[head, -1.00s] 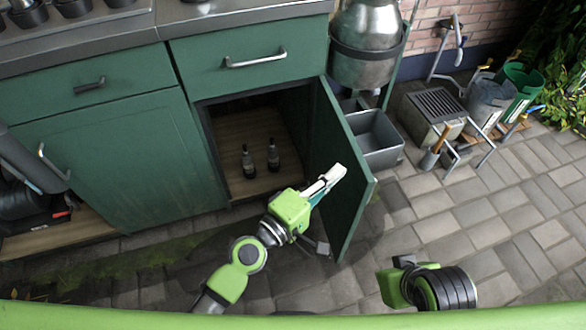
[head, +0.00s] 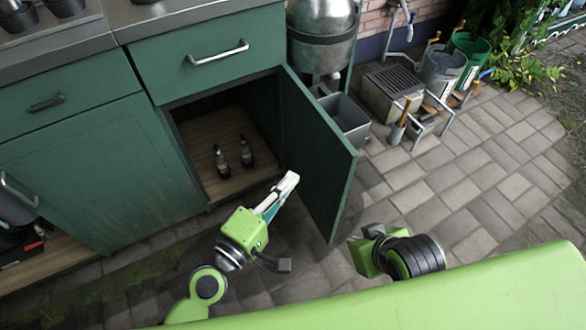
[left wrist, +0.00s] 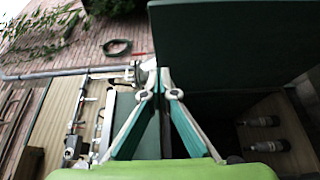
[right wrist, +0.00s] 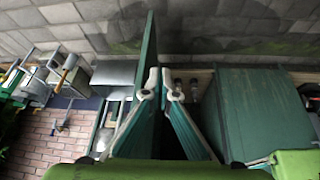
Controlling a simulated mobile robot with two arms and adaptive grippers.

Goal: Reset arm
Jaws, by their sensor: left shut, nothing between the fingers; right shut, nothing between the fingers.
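My left gripper (head: 291,178) is shut and empty. In the head view it overlaps the inner face of the open green cabinet door (head: 325,165); I cannot tell if they touch. Its closed fingertips show in the left wrist view (left wrist: 161,88). My right gripper is shut and empty in the right wrist view (right wrist: 161,88). In the head view only the green and black end of my right arm shows at lower right; its fingers are hidden. Two dark bottles, a left one (head: 221,162) and a right one (head: 246,153), stand upright inside the open cabinet.
The green counter (head: 95,165) fills the left side. A metal churn (head: 318,38) stands behind the door, with a grey bin (head: 346,122) below. A drain box (head: 397,88) and a green bucket (head: 468,55) stand further right. The paving (head: 470,185) at right is clear.

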